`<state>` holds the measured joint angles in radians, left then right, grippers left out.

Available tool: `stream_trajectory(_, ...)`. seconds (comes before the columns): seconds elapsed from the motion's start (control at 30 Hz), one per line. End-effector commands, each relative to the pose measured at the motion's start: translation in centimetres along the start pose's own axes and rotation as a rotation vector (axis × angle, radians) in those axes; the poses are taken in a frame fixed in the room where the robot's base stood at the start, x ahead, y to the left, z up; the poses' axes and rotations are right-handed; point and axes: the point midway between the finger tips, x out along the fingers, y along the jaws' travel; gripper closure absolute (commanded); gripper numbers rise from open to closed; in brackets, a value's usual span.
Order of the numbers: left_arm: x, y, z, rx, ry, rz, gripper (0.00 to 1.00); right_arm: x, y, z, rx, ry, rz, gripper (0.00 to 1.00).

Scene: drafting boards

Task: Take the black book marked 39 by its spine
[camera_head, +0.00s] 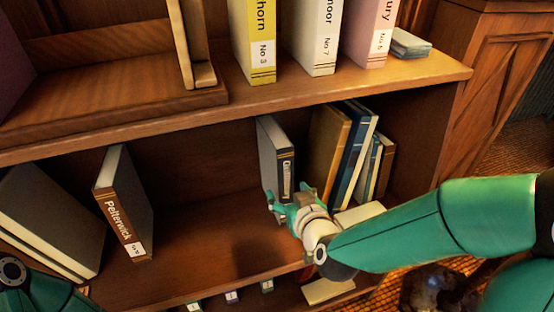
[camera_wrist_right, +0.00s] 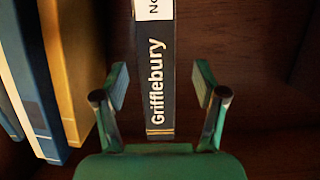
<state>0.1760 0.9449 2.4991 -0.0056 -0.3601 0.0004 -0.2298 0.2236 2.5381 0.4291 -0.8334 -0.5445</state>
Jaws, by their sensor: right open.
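A black book (camera_head: 285,172) stands upright on the middle shelf, its spine facing out with a white label low on it. In the right wrist view its spine (camera_wrist_right: 158,80) reads "Grifflebury"; only "No" shows on the label, so I cannot read the number. My right gripper (camera_head: 291,201) is in front of the spine's lower part. In the right wrist view the open fingers (camera_wrist_right: 161,86) are on either side of the spine, with gaps between them and it. My left gripper is not in view; only part of my left arm shows at the bottom left.
Blue and tan books (camera_head: 350,150) lean to the right of the black book. A brown "Pelterwick" book (camera_head: 122,215) stands to the left, with free shelf between. Yellow (camera_head: 253,40), white (camera_head: 316,38) and pink (camera_head: 372,30) books stand on the shelf board (camera_head: 330,84) above.

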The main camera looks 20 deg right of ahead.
Motion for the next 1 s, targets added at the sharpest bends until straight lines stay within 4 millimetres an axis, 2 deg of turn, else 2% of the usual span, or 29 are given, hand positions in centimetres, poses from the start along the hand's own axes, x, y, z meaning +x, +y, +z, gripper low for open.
stream_trajectory(0.03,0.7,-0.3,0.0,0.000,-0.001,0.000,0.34,1.2,0.1,0.2,0.002,0.004,0.003,0.29)
stream_trajectory(0.1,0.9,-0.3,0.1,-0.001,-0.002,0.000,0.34,2.0,0.1,0.2,0.001,0.004,0.003,0.29)
stream_trajectory(0.37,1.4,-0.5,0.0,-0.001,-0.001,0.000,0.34,3.5,0.1,0.3,0.000,0.003,0.002,0.29)
stream_trajectory(0.63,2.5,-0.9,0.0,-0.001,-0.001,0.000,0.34,7.2,0.3,0.6,0.000,0.005,0.002,0.29)
stream_trajectory(0.77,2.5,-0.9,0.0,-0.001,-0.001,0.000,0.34,7.8,0.3,0.5,0.000,0.005,0.001,0.29)
stream_trajectory(0.97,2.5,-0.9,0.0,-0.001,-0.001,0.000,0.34,7.8,0.3,0.5,-0.001,0.005,0.001,0.29)
stream_trajectory(1.0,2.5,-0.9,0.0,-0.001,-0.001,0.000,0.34,7.8,0.3,0.5,-0.001,0.005,0.001,0.36)
